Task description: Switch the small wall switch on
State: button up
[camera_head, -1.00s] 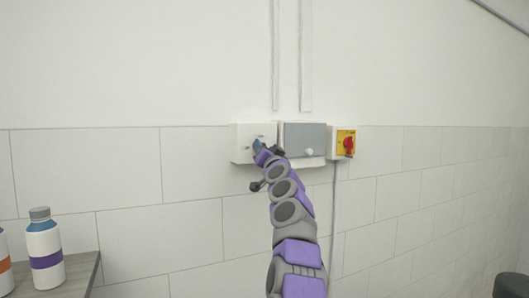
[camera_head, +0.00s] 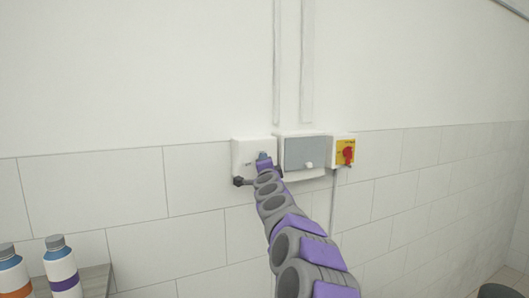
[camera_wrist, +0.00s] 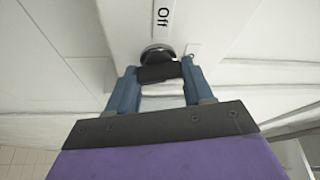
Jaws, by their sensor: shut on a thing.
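The small wall switch is a dark round knob with a black lever (camera_wrist: 158,70) on a white switch box, seen in the wrist view. The word "Off" is printed on the box above the knob. The white switch box (camera_head: 243,150) is on the wall left of the grey cover in the head view. My gripper (camera_wrist: 160,76) has its two blue fingers on either side of the black lever, shut on it. In the head view my gripper (camera_head: 263,158) is at the front of the box and hides the switch.
A grey-covered box (camera_head: 303,153) and a yellow panel with a red rotary switch (camera_head: 348,155) are close on the right. Two bottles (camera_head: 60,268) stand on a shelf at lower left. Wall space left of the box is clear.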

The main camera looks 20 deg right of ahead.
jog(key=m+g+p, duration=0.1)
jog(key=m+p, duration=0.1)
jog(key=p, duration=0.2)
jog(key=shift+m+p, duration=0.3)
jog(key=shift+m, duration=0.1)
jog(key=shift+f, duration=0.15)
jog(key=o, duration=1)
jog(key=shift+w+d, duration=0.1)
jog(key=shift+o, duration=0.2)
jog(key=b+v, duration=0.3)
jog(key=v, duration=1.4)
jog(key=shift+d, duration=0.1)
